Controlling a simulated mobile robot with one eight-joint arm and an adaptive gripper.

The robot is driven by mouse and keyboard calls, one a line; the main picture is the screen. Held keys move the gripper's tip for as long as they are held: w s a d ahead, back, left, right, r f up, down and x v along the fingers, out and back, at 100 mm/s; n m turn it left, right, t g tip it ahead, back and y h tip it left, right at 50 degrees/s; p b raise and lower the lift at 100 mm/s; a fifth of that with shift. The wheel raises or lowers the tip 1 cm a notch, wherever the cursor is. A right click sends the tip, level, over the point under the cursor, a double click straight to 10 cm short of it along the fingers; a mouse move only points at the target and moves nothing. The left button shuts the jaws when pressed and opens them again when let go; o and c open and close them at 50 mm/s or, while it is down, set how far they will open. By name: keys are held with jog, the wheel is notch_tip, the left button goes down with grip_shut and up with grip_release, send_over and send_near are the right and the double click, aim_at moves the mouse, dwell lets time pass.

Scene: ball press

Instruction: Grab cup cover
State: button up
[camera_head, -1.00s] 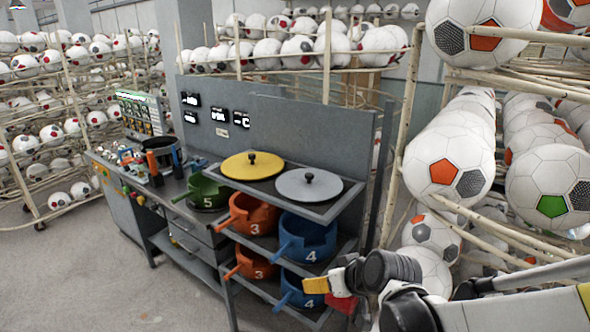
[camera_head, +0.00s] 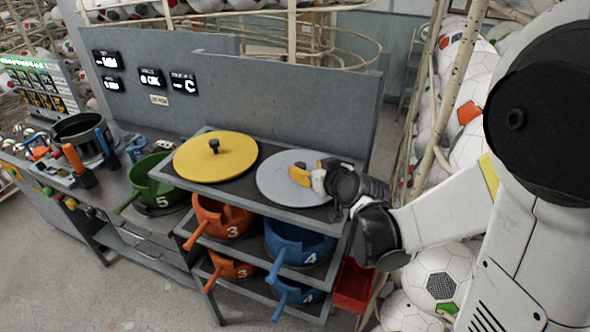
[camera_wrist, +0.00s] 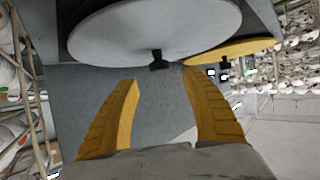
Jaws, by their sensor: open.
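The grey cup cover (camera_head: 275,176) is a flat disc on the top shelf of the rack. Its dark knob (camera_wrist: 157,60) shows in the wrist view, a little beyond and between my fingertips, not held. In the head view the knob is hidden by my gripper. The yellow cup cover (camera_head: 214,155) lies to its left with a dark knob; its edge also shows in the wrist view (camera_wrist: 240,49). My gripper (camera_head: 314,168) is open and empty, with yellow fingers over the right part of the grey cover. Both fingers show apart in the wrist view (camera_wrist: 161,78).
Lower shelves hold orange pots (camera_head: 222,222) and blue pots (camera_head: 297,243). A green pot (camera_head: 150,180) sits on the bench at left. A red bin (camera_head: 354,285) hangs at the rack's right. A grey panel (camera_head: 285,100) stands behind. Ball racks (camera_head: 455,90) are at right.

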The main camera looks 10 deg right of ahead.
aim_at(301, 165)
jog(key=x, duration=0.6)
jog(key=shift+c, duration=0.5)
grip_shut()
